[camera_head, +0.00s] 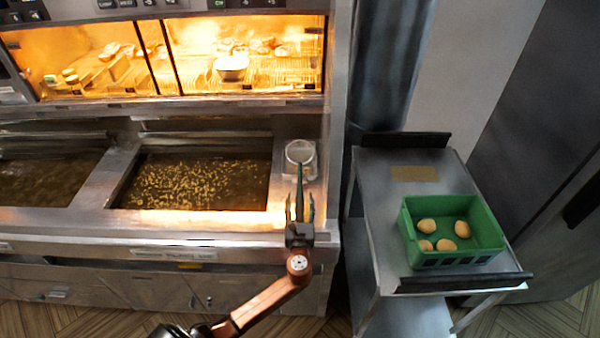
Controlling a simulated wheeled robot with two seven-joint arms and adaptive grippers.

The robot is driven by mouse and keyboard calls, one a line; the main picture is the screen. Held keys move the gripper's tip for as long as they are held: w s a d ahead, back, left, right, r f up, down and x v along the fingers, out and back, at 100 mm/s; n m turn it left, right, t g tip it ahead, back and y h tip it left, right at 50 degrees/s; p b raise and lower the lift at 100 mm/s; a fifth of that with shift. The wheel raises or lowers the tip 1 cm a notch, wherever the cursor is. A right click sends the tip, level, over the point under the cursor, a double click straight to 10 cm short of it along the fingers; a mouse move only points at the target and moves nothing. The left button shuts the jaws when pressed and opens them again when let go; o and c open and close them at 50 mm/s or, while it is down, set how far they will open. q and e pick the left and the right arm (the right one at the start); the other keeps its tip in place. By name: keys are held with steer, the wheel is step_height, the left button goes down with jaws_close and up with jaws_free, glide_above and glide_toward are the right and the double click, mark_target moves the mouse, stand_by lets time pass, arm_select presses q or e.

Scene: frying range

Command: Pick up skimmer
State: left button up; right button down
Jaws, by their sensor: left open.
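The skimmer (299,178) lies at the right end of the fryer top. Its round, pale head (299,151) is at the back, over a small light base, and its dark green handle points toward me. My left gripper (300,208) is open at the near end of the handle. In this view its fingers stand on both sides of the handle end; I cannot tell whether they touch it. My right gripper is not in view.
A fryer vat (195,181) with bits floating in dark oil is left of the skimmer. A lit warming shelf (190,85) with food is behind. At the right, a steel cart (385,215) holds a green crate (458,257) with several potato-like items (426,226).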

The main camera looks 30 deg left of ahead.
arm_select(q)
jaws_close()
stand_by(0.5)
